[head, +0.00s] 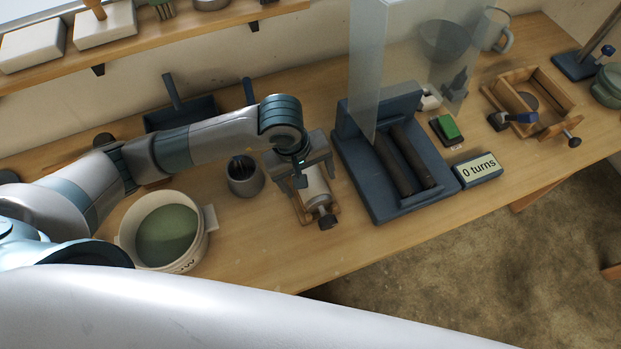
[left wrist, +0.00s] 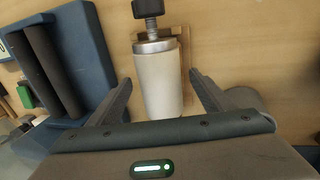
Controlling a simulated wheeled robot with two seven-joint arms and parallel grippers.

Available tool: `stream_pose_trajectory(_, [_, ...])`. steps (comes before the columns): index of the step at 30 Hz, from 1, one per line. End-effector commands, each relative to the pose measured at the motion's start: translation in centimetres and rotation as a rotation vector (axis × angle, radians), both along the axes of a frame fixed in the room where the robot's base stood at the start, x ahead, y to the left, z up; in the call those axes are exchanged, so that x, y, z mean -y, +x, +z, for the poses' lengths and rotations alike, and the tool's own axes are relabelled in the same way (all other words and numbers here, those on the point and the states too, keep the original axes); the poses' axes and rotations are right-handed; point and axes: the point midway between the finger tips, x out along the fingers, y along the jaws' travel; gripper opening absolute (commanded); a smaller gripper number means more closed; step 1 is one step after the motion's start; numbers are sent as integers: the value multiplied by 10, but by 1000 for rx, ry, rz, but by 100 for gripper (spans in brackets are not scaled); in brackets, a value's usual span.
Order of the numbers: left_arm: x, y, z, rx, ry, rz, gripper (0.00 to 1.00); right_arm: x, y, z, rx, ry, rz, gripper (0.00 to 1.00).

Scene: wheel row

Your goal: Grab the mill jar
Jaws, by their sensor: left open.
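The mill jar (left wrist: 158,80) is a pale cylinder with a metal lid and a dark knob, lying on a wooden cradle. In the head view the mill jar (head: 314,182) is partly hidden under my left gripper (head: 300,170). My left gripper (left wrist: 160,98) is open, with one finger on each side of the jar in the left wrist view. Gaps show between the fingers and the jar. My right gripper is not in view.
A blue roller stand (head: 365,205) with two dark rollers and a clear shield (head: 367,70) stands right of the jar. A sign (head: 478,170) reads "0 turns" beside a green button (head: 446,128). A grey cup (head: 243,184) and a white bucket (head: 192,264) stand to the left.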

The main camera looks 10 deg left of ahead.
Motion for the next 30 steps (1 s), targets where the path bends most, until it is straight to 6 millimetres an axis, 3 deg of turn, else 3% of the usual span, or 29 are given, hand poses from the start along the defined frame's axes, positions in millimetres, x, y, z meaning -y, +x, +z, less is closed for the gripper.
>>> stream_pose_trajectory(15, [0, 0, -3, 1, 1, -1, 74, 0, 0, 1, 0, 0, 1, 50])
stream_pose_trajectory(17, [0, 0, -3, 1, 1, -1, 62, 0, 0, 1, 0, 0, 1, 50])
stream_pose_trajectory(24, [0, 0, -3, 1, 1, -1, 5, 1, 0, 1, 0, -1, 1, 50])
stream_pose_trajectory(25, [0, 0, -3, 1, 1, -1, 0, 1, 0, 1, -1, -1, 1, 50])
stream_pose_trajectory(30, [1, 1, -2, 3, -1, -1, 0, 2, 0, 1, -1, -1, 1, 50])
